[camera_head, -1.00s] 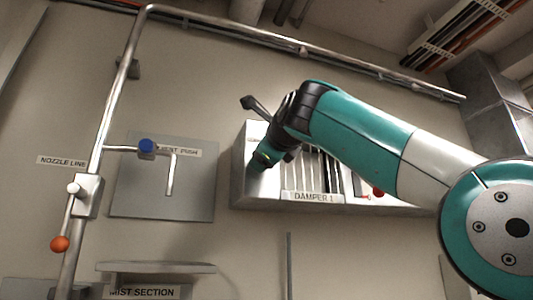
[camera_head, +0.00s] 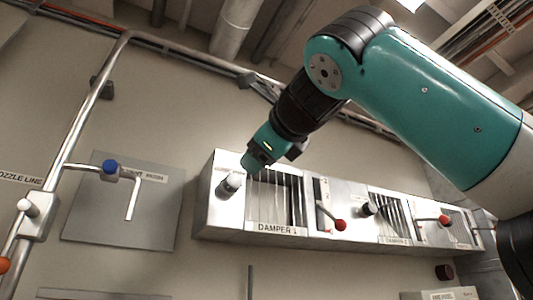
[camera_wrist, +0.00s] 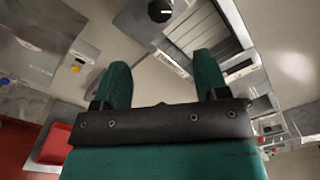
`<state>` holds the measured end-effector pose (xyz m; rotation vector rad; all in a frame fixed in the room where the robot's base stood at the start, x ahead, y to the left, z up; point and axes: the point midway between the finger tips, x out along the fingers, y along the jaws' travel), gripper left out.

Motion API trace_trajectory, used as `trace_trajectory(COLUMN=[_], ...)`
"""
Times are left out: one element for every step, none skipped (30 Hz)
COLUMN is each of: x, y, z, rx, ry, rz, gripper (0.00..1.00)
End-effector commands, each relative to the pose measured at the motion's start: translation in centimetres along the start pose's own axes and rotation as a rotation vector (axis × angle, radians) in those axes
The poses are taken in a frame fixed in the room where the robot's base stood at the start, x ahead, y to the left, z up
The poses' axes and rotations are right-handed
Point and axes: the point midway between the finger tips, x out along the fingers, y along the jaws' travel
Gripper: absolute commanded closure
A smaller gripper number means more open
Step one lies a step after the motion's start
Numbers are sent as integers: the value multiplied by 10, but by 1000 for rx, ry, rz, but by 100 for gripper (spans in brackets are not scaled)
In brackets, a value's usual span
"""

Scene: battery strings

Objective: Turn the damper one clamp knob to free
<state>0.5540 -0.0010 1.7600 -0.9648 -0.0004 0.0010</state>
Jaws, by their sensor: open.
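The damper one box (camera_head: 227,232) is a metal housing on the wall with louvre slats and a "DAMPER 1" label. Its clamp knob (camera_head: 230,185) is a dark cylinder on the box's left face. In the wrist view the black round knob (camera_wrist: 160,10) shows at the top, beyond the fingertips. My gripper (camera_head: 254,162) is just above and right of the knob in the head view, apart from it. In the wrist view my gripper (camera_wrist: 163,75) is open with two green fingers spread and nothing between them. The knob's setting cannot be read.
Red-balled levers (camera_head: 340,225) and a second damper knob (camera_head: 368,209) sit to the right on the same row. A blue-knobbed tap (camera_head: 110,167) and a pipe (camera_head: 88,110) stand to the left. A pipe along the ceiling edge passes behind my arm.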

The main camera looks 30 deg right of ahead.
Motion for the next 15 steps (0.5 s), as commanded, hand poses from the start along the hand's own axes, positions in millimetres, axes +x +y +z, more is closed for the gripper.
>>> trace_trajectory(x=[-6,-8,-11,-13,-14,-16,-16,-17,-18,-18,-18,-18,-18,-18,-18], y=[0,0,0,0,0,0,0,0,0,0,0,0,0,0,0], z=[2,2,1,1,1,0,0,0,0,0,-1,-1,-1,-1,-1], rx=[2,2,1,0,0,0,0,-1,-2,-2,-2,-2,-2,-2,-2], ry=[-6,-5,-4,-3,-3,-1,0,1,1,1,2,2,2,3,3], rz=[2,2,2,1,2,2,2,2,2,1,1,1,1,1,1], gripper=[33,33,33,33,33,33,33,33,33,33,33,33,33,33,33])
